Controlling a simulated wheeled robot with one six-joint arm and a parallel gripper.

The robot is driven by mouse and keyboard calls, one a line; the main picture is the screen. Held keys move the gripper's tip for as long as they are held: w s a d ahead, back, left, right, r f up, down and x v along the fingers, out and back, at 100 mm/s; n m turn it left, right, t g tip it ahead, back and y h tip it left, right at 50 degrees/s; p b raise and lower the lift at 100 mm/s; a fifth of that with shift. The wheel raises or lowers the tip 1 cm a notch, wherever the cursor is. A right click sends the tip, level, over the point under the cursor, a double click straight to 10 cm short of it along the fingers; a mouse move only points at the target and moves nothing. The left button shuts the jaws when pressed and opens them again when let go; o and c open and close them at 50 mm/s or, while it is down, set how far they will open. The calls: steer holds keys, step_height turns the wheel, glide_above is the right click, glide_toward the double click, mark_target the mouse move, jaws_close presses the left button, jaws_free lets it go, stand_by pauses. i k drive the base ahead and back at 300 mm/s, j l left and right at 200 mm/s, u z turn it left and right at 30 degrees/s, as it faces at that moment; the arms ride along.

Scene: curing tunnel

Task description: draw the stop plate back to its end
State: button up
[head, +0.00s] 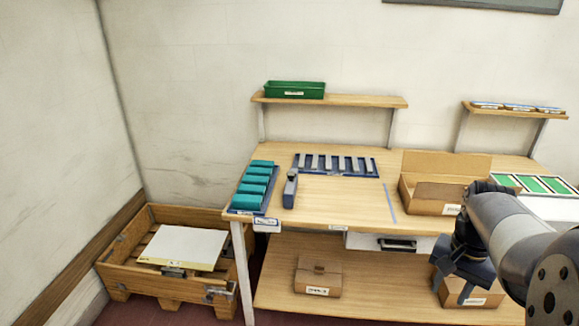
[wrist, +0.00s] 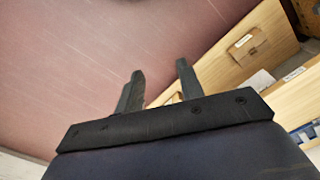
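I cannot make out a stop plate in either view. My gripper (head: 463,282) hangs at the right in the head view, in front of the table's front edge and pointing down. In the wrist view my gripper (wrist: 160,82) has its two dark fingers apart, with nothing between them. Beyond the fingers are the reddish floor (wrist: 90,60) and the edge of the wooden lower shelf (wrist: 215,70). My arm covers the right part of the table's front in the head view.
The wooden table (head: 340,208) bears a teal-block tray (head: 237,211), a grey handheld device (head: 290,190), a slotted blue rack (head: 335,172) and an open cardboard box (head: 452,165). Cardboard boxes (head: 318,277) stand on the lower shelf. A wooden crate (head: 112,268) stands at the left.

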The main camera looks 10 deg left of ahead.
mark_target(291, 187)
steer(key=i+j+u, duration=0.15)
steer(key=i+j, duration=0.15)
steer(key=i, duration=0.2)
steer(key=i+j+u, duration=0.1)
steer(key=i+j, duration=0.15)
steer(key=i, duration=0.25)
steer(key=i+j+u, duration=0.15)
steer(key=i, duration=0.4)
steer(key=i+j+u, duration=0.1)
steer(key=i, duration=0.45)
